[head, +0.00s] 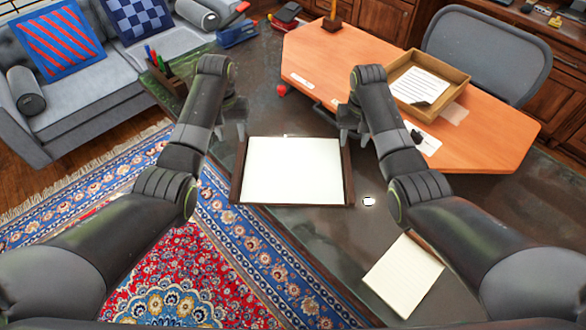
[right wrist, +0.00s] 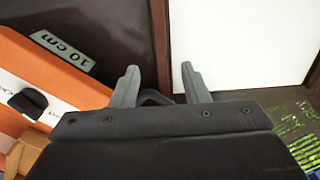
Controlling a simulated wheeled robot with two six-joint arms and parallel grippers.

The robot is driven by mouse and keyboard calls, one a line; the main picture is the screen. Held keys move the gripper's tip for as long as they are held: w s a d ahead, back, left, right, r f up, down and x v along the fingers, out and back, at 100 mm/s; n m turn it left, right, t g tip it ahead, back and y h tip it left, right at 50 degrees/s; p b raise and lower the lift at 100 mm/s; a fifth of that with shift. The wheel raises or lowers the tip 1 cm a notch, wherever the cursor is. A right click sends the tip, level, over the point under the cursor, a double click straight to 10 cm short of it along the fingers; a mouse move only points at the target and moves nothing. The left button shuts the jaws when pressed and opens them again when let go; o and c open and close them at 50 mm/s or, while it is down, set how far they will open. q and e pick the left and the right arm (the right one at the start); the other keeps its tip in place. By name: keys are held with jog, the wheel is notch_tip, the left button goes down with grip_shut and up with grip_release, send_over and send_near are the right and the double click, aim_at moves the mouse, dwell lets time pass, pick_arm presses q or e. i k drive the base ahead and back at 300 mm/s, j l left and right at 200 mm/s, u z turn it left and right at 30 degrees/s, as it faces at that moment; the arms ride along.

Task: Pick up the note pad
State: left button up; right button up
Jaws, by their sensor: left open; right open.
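A note pad (head: 403,275) with yellowish ruled paper and a brown top edge lies at the near right of the dark desk, beside my right forearm. It is apart from both grippers. My left gripper (head: 231,132) is open and empty by the upper left corner of a white desk blotter. My right gripper (head: 356,132) is open by the blotter's upper right corner. In the right wrist view, its open fingers (right wrist: 160,85) are on either side of the blotter's dark side strip in the picture; I cannot tell if they touch it. The note pad is not in that view.
The white blotter (head: 293,171) with dark side strips lies at the middle of the dark desk (head: 330,240). An orange wooden board (head: 340,72) bears a cardboard tray (head: 459,88) with a paper. A small white object (head: 368,201) lies between blotter and pad.

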aim_at(403, 276)
jog(key=k+j, duration=0.2)
jog(key=k, duration=0.3)
jog(key=k+j, duration=0.15)
jog(key=k, duration=0.3)
jog(key=k+j, duration=0.2)
jog(key=k, duration=0.3)
